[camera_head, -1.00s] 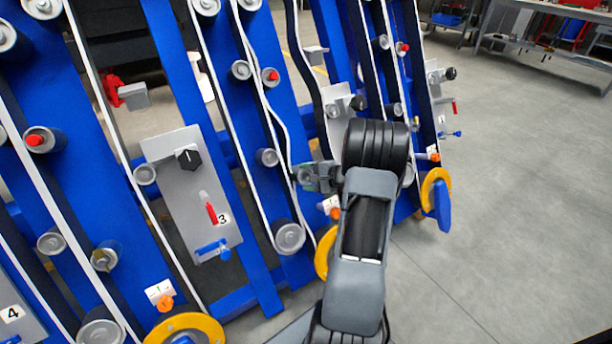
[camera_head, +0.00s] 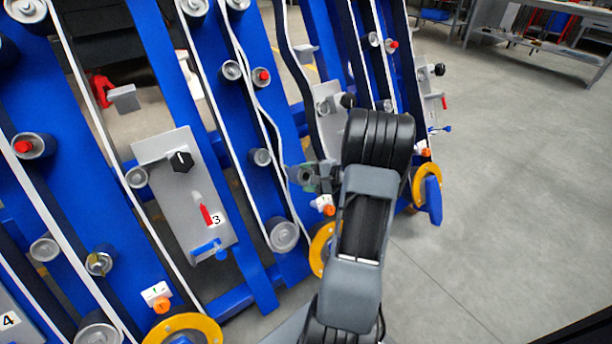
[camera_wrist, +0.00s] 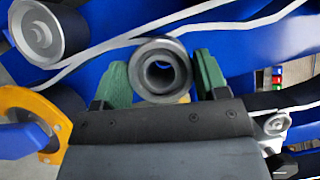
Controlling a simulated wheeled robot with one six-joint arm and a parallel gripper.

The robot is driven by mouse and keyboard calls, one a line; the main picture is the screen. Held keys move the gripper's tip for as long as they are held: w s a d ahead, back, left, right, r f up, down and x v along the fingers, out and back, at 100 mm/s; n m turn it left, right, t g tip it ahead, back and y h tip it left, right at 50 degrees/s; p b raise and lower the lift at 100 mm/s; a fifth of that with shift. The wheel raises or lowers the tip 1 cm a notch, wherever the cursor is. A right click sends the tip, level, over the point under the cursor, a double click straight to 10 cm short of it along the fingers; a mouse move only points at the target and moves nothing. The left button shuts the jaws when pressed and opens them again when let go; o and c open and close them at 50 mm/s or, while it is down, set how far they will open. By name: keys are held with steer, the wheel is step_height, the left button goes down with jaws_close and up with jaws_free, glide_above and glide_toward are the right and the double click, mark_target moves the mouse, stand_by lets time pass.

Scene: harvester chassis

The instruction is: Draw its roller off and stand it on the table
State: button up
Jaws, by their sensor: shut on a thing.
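My gripper (camera_head: 312,177) reaches to the belt lanes in the head view, beyond my dark arm. In the wrist view its two green fingers (camera_wrist: 160,78) are shut on a grey roller (camera_wrist: 160,68). The roller's round, hollow end faces the wrist camera. Its far end is hidden, so I cannot tell whether it is still on a pin. In the head view the held roller is small and partly hidden by my gripper. A grey table (camera_head: 555,48) stands far off at the upper right, on the open floor.
Blue chassis beams (camera_head: 255,270) carry grey rollers such as this one (camera_head: 283,234), white-edged belts and a plate marked 3 (camera_head: 165,180). Yellow rings (camera_head: 184,330) stick out at the lower ends. Clear grey floor (camera_head: 500,190) lies to the right.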

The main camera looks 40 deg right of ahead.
steer(key=shift+s+r+p, duration=0.2)
steer(key=shift+s+r, duration=0.2)
steer(key=shift+s, duration=0.25)
steer(key=shift+s+r+p, duration=0.15)
steer(key=shift+s+r, duration=0.25)
steer(key=shift+s, duration=0.2)
steer(key=shift+a+r, duration=0.1)
